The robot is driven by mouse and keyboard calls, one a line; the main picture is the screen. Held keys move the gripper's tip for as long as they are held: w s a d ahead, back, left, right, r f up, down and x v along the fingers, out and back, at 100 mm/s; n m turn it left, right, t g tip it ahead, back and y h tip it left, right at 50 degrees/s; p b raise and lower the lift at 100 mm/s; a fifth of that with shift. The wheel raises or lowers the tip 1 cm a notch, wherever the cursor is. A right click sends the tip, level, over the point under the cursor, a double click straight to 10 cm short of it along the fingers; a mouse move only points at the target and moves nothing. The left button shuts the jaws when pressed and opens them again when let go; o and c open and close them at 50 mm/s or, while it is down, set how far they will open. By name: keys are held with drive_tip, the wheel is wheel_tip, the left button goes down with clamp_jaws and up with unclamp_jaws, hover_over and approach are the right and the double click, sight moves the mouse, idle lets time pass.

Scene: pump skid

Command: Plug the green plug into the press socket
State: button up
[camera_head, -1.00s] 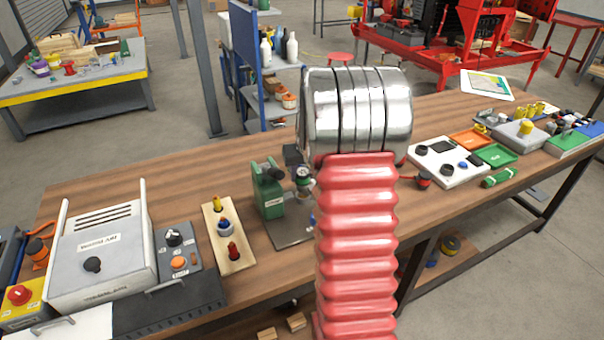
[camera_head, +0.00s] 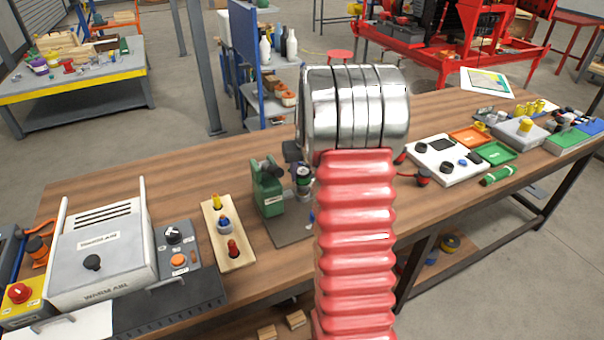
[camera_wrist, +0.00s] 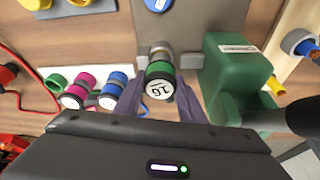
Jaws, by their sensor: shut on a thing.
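My gripper (camera_wrist: 160,92) is shut on the green plug (camera_wrist: 161,76), a dark cylinder with a green ring and a white end label reading 16. One dark finger is on each side of it. The green press (camera_wrist: 232,75) stands just right of the plug in the wrist view, and at mid-bench in the head view (camera_head: 267,190). The plug's far end meets or lies in front of a small grey metal fitting (camera_wrist: 160,48) on the press's plate; I cannot tell whether it is seated. The press socket is not clearly visible behind the plug.
Magenta (camera_wrist: 77,92) and blue (camera_wrist: 115,90) ringed connectors lie left of the plug in the wrist view, by a red cable. A wooden block with coloured pegs (camera_head: 240,258) stands left of the press. A white panel (camera_head: 447,160) lies to the right.

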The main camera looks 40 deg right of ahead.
drive_tip(key=shift+w+d, duration=0.15)
drive_tip(key=shift+w, duration=0.15)
drive_tip(key=shift+f, duration=1.65)
idle(1.3)
drive_tip(key=o, duration=1.2)
drive_tip(key=shift+o, duration=0.2)
drive_tip(key=v, duration=1.3)
drive_tip(key=shift+r, duration=0.35)
drive_tip(key=shift+s, duration=0.15)
